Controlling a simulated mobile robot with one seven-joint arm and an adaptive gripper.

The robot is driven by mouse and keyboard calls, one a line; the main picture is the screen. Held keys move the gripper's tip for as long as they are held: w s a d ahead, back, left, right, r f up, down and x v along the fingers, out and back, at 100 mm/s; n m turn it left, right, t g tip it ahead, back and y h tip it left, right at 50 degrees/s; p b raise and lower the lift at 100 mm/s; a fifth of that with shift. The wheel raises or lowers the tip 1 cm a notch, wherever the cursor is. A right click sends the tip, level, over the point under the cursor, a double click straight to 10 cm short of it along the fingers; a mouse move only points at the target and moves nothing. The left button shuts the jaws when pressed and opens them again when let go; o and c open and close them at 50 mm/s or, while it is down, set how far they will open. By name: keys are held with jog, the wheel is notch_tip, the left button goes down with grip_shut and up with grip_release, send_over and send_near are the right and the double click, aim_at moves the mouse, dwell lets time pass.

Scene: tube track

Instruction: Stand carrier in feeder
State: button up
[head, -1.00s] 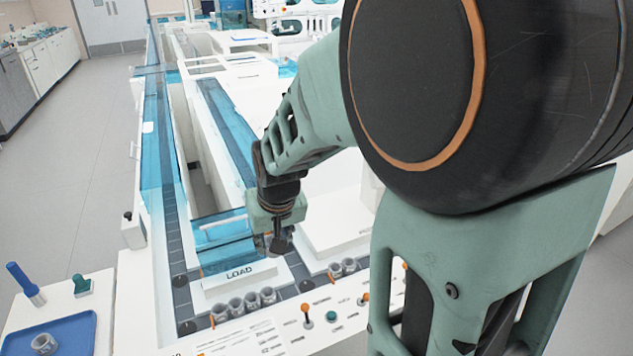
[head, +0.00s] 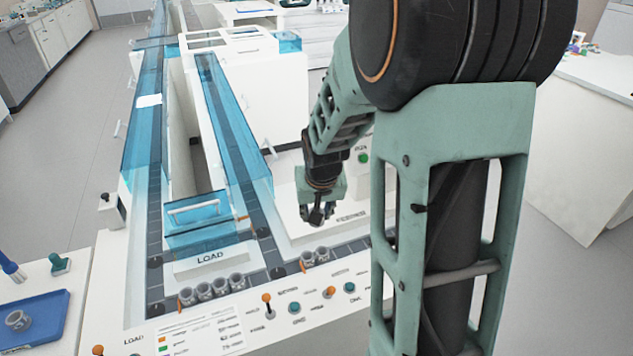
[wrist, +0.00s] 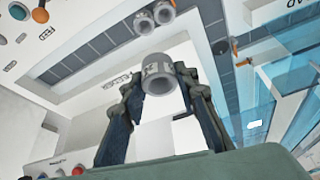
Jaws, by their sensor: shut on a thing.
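My gripper (head: 318,218) is over the low white block (head: 290,228) right of the LOAD block. In the head view the held carrier is hard to make out. Two similar carriers (head: 315,257) stand on the dark track beside an orange stop; they also show in the wrist view (wrist: 155,17).
Several carriers (head: 212,289) stand in a row before the LOAD block (head: 208,262). Another carrier (head: 17,319) lies on a blue tray (head: 38,322) at left. Blue clear covers (head: 235,130) line the tracks. Orange-tipped levers (head: 267,300) and knobs rise from the front panel.

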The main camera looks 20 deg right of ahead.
jog(key=d+f+m, duration=0.2)
jog(key=d+f, duration=0.2)
jog(key=d, duration=0.3)
jog(key=b, duration=0.7)
send_over(339, 250)
jog(key=s, duration=0.1)
jog(key=shift+h, duration=0.3)
jog(key=f, duration=1)
jog(key=shift+s+a+f, duration=0.1)
jog(key=shift+a+f, duration=0.1)
jog(key=shift+f, duration=0.1)
jog(key=shift+f+b, duration=0.7)
jog(key=shift+b, duration=0.35)
jog(key=o, duration=0.9)
jog(key=shift+o, duration=0.2)
jog(key=shift+a, duration=0.1)
